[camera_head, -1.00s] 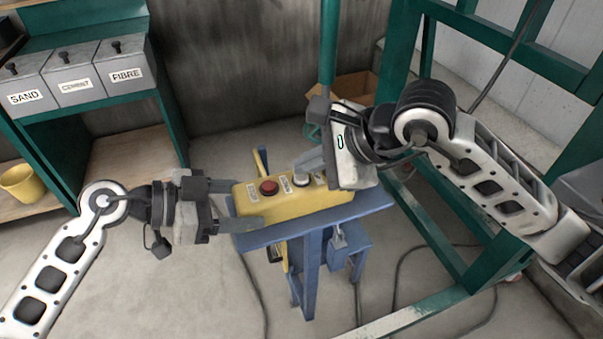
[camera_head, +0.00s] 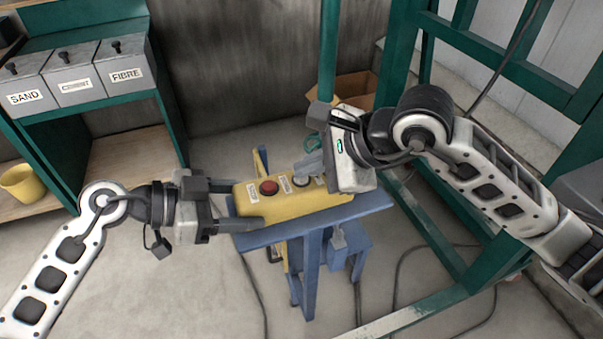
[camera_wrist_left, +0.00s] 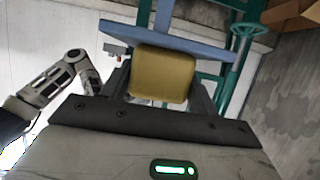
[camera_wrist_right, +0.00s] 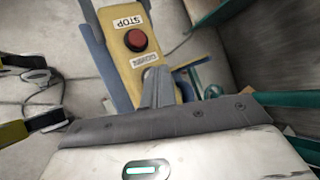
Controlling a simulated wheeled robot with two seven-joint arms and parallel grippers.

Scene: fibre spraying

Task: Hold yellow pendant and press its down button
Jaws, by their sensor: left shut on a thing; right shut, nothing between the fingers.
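The yellow pendant (camera_head: 320,205) lies lengthwise on a blue stand (camera_head: 300,228), its labelled button face up. Its red STOP button (camera_head: 269,187) is near the left end and also shows in the right wrist view (camera_wrist_right: 135,40). My left gripper (camera_head: 242,205) is shut on the pendant's left end, one finger on each side, as the left wrist view (camera_wrist_left: 160,75) shows. My right gripper (camera_head: 304,172) is shut and empty, pointing down at a button right of the red one. Its fingertips partly hide that button and a label; whether they touch it is unclear.
Green frame posts (camera_head: 328,60) stand behind and to the right. A cardboard box (camera_head: 357,88) sits on the floor behind. Grey bins (camera_head: 77,75) for sand, cement and fibre are at the back left, a yellow bucket (camera_head: 20,183) below. Cables lie on the floor.

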